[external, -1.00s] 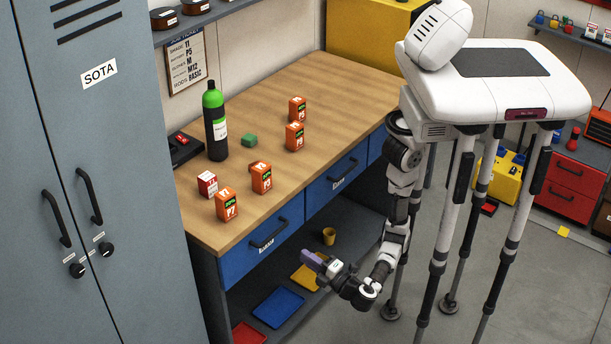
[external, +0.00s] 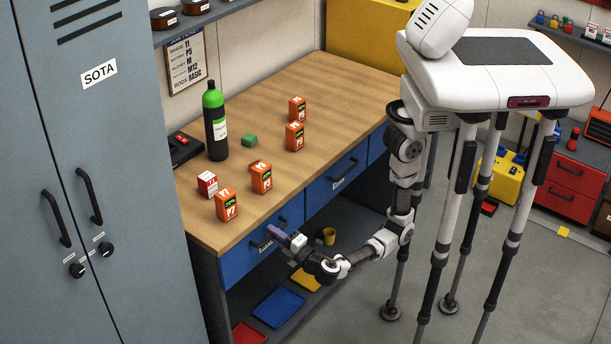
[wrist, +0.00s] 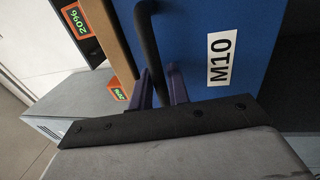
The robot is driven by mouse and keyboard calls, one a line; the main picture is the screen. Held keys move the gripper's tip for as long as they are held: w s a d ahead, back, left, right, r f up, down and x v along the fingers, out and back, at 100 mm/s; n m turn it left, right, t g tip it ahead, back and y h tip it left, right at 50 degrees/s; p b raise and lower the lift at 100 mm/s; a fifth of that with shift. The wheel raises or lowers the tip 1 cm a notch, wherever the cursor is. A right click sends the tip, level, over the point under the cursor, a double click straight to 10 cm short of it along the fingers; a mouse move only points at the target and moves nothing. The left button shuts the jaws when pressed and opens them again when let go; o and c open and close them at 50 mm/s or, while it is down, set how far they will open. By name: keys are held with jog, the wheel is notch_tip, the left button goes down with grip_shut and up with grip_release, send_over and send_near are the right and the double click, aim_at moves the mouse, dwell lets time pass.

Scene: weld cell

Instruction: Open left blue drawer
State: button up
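The left blue drawer (external: 240,262) is shut in the workbench front and has a black bar handle (external: 262,240). In the wrist view the drawer front (wrist: 205,35) is blue with a white "M10" label (wrist: 219,63). The handle (wrist: 147,40) runs down toward my fingers there. My gripper (external: 278,236), with purple fingers, is at the handle. In the wrist view my gripper (wrist: 161,88) has its fingers apart, one on each side of the handle's near end. I cannot tell whether either finger touches it.
A second blue drawer (external: 335,182) is to the right. Orange boxes (external: 227,205) and a green-topped bottle (external: 215,125) stand on the wooden bench top (external: 330,85). Blue and yellow trays lie on the shelf below. A grey locker (external: 85,150) stands at left. The floor at front right is clear.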

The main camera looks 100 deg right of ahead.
jog(key=shift+c, duration=0.5)
grip_shut()
jog(key=r+b+v, duration=0.2)
jog(key=b+v, duration=0.8)
jog(key=v, duration=0.3)
jog(key=r+b+v, duration=0.3)
jog(key=b+v, duration=0.6)
jog(key=v, duration=0.5)
jog(key=shift+s+a+b, duration=0.35)
jog(key=shift+b, duration=0.05)
jog(key=shift+f, duration=0.1)
